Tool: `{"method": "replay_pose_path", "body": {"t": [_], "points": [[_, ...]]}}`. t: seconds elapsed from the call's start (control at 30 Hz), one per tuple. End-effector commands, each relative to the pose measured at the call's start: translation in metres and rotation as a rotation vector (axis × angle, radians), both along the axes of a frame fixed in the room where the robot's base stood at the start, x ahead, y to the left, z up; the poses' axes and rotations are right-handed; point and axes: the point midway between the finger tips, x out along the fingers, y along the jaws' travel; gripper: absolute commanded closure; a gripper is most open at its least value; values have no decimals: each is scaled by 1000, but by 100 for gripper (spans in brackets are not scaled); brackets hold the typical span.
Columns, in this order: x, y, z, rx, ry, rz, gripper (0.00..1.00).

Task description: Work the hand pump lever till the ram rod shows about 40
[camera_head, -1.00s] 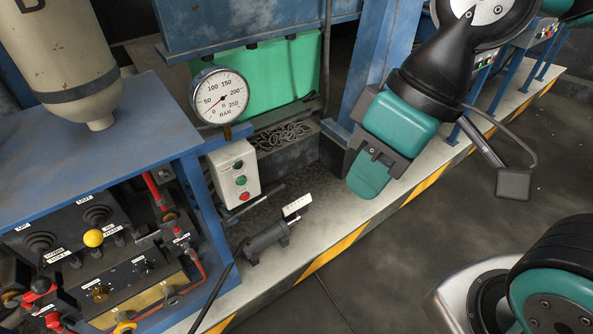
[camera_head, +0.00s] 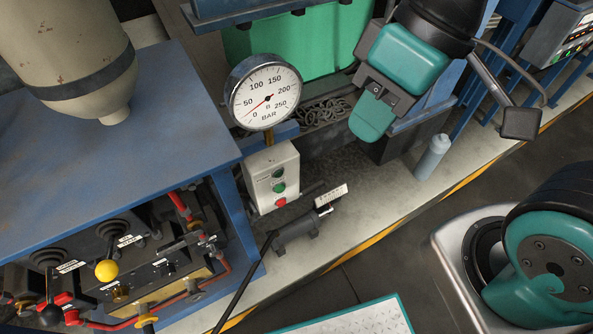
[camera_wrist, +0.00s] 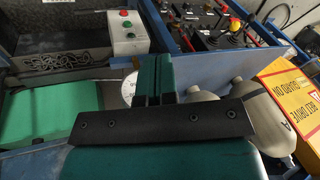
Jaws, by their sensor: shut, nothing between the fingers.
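The dark hand pump and ram body (camera_head: 297,230) lies on the pale ledge right of the blue bench. A short bright ram rod (camera_head: 325,210) shows at its right end beside a white scale plate (camera_head: 331,196); the scale figures are too small to read. A long black lever (camera_head: 243,282) slopes down left from the pump. The pressure gauge (camera_head: 264,92) has its needle low, between 0 and 50. My gripper (camera_head: 371,117) is shut and empty, above and to the right of the pump, apart from it. In the wrist view its teal fingers (camera_wrist: 153,80) are together.
A button box (camera_head: 272,177) stands behind the pump. The blue bench (camera_head: 150,110) carries a cream tank (camera_head: 70,50), with joysticks and red hoses below. A grey cylinder (camera_head: 432,157) stands on the ledge at right. A yellow sign (camera_wrist: 290,95) shows in the wrist view. Dark floor lies in front.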

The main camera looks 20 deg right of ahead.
Motion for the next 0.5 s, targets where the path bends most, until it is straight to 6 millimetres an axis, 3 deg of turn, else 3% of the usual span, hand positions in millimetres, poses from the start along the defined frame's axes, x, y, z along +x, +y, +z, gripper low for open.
{"method": "replay_pose_path", "body": {"t": [0.37,0.5], "points": [[0,0,-1,-1,0,-1,100],[14,-1,-26,-12,-1,-31,100]]}}
